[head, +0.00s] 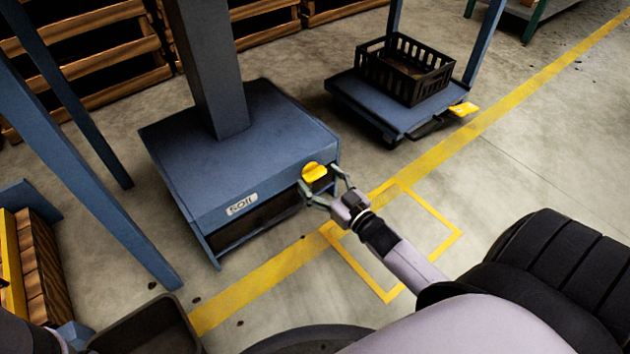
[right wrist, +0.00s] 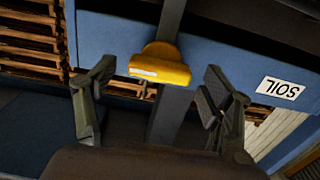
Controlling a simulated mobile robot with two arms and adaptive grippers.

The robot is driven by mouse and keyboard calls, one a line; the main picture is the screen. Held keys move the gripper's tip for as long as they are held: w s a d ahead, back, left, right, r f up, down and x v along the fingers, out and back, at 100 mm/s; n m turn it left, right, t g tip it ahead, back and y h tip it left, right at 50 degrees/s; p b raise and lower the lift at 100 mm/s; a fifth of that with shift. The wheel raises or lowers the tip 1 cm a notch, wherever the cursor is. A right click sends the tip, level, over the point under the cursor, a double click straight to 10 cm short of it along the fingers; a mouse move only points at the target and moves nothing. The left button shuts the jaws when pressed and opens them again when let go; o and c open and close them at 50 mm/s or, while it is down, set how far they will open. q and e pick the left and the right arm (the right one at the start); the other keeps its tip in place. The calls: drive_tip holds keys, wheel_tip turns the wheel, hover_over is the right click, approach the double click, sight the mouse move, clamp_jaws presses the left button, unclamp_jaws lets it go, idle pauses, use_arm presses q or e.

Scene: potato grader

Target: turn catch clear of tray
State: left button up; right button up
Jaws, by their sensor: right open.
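The yellow catch (head: 314,172) is at the front right edge of the blue box marked SOIL (head: 241,204). It also shows in the right wrist view (right wrist: 160,66), lying crosswise over the box face. Below it the dark tray front (head: 262,222) sits in the box's opening. My right gripper (head: 320,183) is open, with one finger on each side of the catch. In the right wrist view my right gripper (right wrist: 152,92) has gaps between both fingers and the catch; I cannot tell whether anything touches. My left gripper is not in view.
A blue cart (head: 378,104) with a black crate (head: 432,88) stands behind to the right, with another yellow catch (head: 463,109). Blue posts (head: 85,170) stand at left. A dark bin (head: 150,328) is at lower left. Floor with yellow lines (head: 440,160) is clear at right.

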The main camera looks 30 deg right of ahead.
drive_tip(key=shift+w+a+b, duration=0.1)
drive_tip(key=shift+w+b, duration=0.2)
drive_tip(key=shift+w, duration=0.9)
drive_tip(key=shift+c, duration=0.5)
drive_tip(key=c, duration=1.6)
